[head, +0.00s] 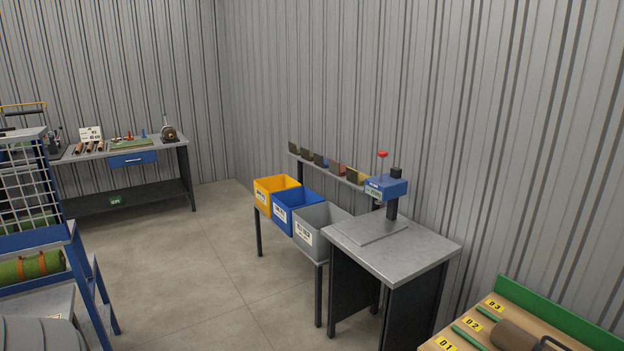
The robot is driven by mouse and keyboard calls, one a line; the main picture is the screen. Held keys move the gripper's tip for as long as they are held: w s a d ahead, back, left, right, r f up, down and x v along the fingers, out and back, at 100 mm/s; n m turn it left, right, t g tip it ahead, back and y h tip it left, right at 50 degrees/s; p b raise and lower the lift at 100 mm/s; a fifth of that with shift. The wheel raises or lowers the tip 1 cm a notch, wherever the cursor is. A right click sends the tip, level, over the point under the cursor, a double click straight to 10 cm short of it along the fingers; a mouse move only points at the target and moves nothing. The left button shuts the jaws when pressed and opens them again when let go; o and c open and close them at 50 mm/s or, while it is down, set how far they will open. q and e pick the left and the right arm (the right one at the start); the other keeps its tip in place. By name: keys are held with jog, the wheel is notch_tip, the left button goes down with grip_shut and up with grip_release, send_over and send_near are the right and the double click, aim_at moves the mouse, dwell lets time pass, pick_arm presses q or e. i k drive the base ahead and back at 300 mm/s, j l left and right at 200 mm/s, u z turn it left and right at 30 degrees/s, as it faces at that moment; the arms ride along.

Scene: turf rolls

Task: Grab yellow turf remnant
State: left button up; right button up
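A small yellowish piece (361,178), which looks like the yellow turf remnant, stands at the right end of a row of small coloured pieces. The row is on a narrow grey shelf (333,175) along the corrugated wall, behind the bins. Neither of my grippers is in view.
Yellow (264,198), blue (282,216) and grey (309,238) bins stand in front of the shelf. A scale table (423,248) with a blue display (385,188) is right of them. A blue rack (75,262) is at left, a wooden bench (447,338) at lower right. Floor (190,270) between is clear.

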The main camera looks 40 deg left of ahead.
aim_at(356, 177)
jog(key=u, duration=1.2)
jog(key=i+j+u, duration=0.15)
jog(key=i, duration=0.55)
jog(key=i+j+u, duration=0.15)
jog(key=i, duration=0.5)
